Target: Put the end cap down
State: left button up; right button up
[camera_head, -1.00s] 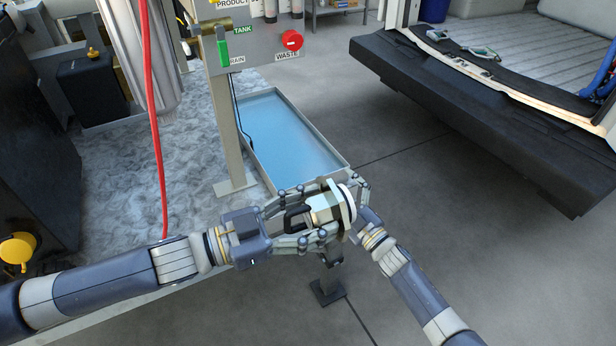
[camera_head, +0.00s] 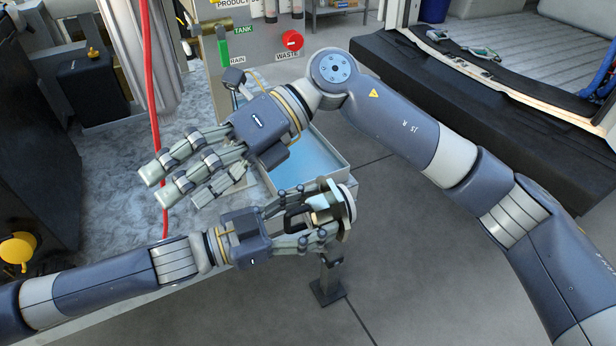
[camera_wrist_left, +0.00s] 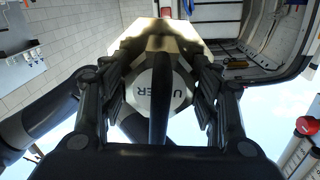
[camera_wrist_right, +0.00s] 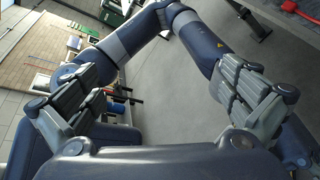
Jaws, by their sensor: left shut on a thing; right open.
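The end cap (camera_head: 343,212) is a pale, thick plate with a rounded outer face and a dark handle. My left gripper (camera_head: 325,213) is shut on it by the handle, in the air at the lower middle of the head view. In the left wrist view the end cap (camera_wrist_left: 182,92) fills the space between the fingers, its cream octagonal face partly lettered and the black handle in front. My right gripper (camera_head: 180,188) is open, to the left of and above the left hand in the head view. The right wrist view shows nothing between its fingers.
A shallow blue tray (camera_head: 317,160) lies behind the hands, partly hidden by the right hand. A red hose (camera_head: 152,95) hangs at left. A panel with a red WASTE knob (camera_head: 292,41) stands behind. A dark platform (camera_head: 440,100) is at right. Bare floor lies between.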

pick_arm(q)
jog(key=shift+r, duration=0.1)
pick_arm(e)
jog(key=s+d+f+n+t+h, duration=0.2)
jog(key=s+f+n+h, duration=0.1)
jog(key=f+h, duration=0.1)
jog(key=n+t+h, duration=0.6)
jog(key=t+h, duration=0.4)
send_near(328, 210)
jog(key=w+f, duration=0.2)
jog(key=x, duration=1.1)
jog(key=shift+w+f, duration=0.15)
jog(key=shift+f, duration=0.1)
jog(key=c, duration=1)
pick_arm(q)
jog(key=o, duration=1.4)
pick_arm(e)
jog(key=shift+c, duration=0.5)
